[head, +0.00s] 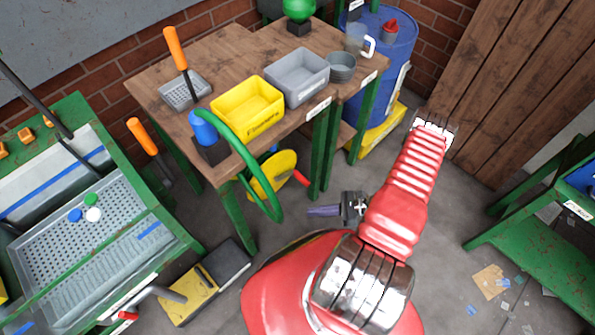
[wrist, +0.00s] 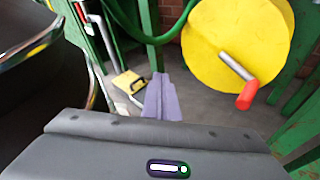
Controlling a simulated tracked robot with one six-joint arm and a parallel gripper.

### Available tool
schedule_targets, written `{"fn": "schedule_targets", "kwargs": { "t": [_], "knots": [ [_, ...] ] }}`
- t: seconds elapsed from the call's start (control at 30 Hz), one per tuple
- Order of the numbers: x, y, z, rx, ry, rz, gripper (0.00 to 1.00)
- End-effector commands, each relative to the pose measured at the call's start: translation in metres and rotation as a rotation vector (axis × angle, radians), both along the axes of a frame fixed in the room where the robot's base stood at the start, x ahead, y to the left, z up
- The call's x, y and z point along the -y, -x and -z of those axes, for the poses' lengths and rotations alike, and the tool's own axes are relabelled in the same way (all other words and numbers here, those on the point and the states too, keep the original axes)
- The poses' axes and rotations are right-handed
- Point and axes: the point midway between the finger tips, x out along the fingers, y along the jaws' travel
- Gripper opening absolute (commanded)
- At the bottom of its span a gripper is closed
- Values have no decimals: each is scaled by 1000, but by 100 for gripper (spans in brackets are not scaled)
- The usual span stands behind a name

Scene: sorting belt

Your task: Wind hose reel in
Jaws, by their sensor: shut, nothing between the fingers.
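The hose reel is a yellow disc (head: 270,178) under the wooden table, and its red crank handle (head: 301,178) sticks out to the right. In the wrist view the yellow disc (wrist: 238,38) is at upper right, with the red handle (wrist: 247,95) at its lower right on a grey stem. The green hose (head: 262,165) loops from a blue nozzle (head: 203,127) on the table down beside the reel. My gripper (head: 312,211) is shut and empty, below the handle in the head view. Its purple fingers (wrist: 160,98) show left of the handle, apart from it.
Green table legs (head: 318,160) stand close around the reel. The tabletop holds a yellow bin (head: 247,104) and a grey bin (head: 298,77). A yellow and black box (head: 190,296) sits on the floor at lower left.

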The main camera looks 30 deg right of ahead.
Motion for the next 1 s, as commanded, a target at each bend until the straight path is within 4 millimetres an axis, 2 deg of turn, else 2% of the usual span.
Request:
{"fn": "schedule_targets", "kwargs": {
  "t": [0.03, 0.53, 1.0],
  "knots": [
    [2, -2, -12, 11, 29, -44, 0],
    [13, -3, -113, 122, 291, -451, 0],
    [13, -6, -208, 246, 536, -798, 0]
  ]
}}
